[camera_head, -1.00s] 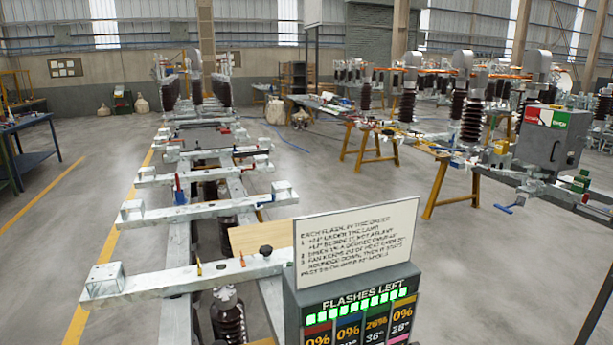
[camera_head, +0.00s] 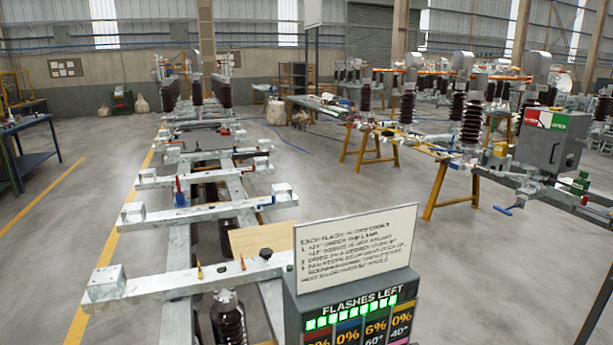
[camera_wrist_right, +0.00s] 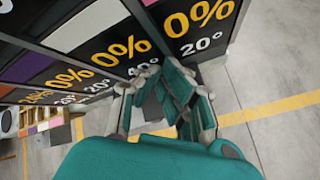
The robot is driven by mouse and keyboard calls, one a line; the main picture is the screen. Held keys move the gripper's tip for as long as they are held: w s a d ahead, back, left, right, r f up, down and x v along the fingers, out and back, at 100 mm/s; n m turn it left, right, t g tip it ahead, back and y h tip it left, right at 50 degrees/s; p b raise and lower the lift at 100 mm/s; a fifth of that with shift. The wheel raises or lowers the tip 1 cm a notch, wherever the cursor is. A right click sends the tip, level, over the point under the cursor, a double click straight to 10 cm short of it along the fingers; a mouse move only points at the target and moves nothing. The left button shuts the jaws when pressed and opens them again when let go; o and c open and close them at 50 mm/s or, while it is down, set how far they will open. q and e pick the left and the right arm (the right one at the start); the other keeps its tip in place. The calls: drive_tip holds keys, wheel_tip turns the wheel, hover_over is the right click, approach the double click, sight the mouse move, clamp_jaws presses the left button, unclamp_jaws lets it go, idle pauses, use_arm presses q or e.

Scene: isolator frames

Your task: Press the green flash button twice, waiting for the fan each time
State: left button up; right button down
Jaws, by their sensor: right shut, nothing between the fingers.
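The flash display (camera_head: 360,301) stands at the bottom of the head view, headed "FLASHES LEFT" with a row of lit green segments (camera_head: 345,315). Its panels below read 0%, 0%, 6% and 0% where legible, with 60° and 40° under the right ones. The green flash button and the fan are not visible in either view. My right gripper (camera_wrist_right: 163,77) is teal and grey, its fingers shut and empty. In the right wrist view it is close in front of the dark display face (camera_wrist_right: 118,40); I cannot tell whether it touches. My left gripper is not in view.
A white instruction sign (camera_head: 355,248) stands on top of the display. A long steel frame (camera_head: 190,280) runs beside it to the left. In the wrist view, coloured blocks (camera_wrist_right: 60,130) lie at the lower left. Concrete floor with a yellow line (camera_wrist_right: 270,108) is clear at the right.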

drive_tip(key=shift+r, duration=0.15)
wheel_tip(320, 180, up, 6)
drive_tip(key=p, duration=0.5)
idle(0.6)
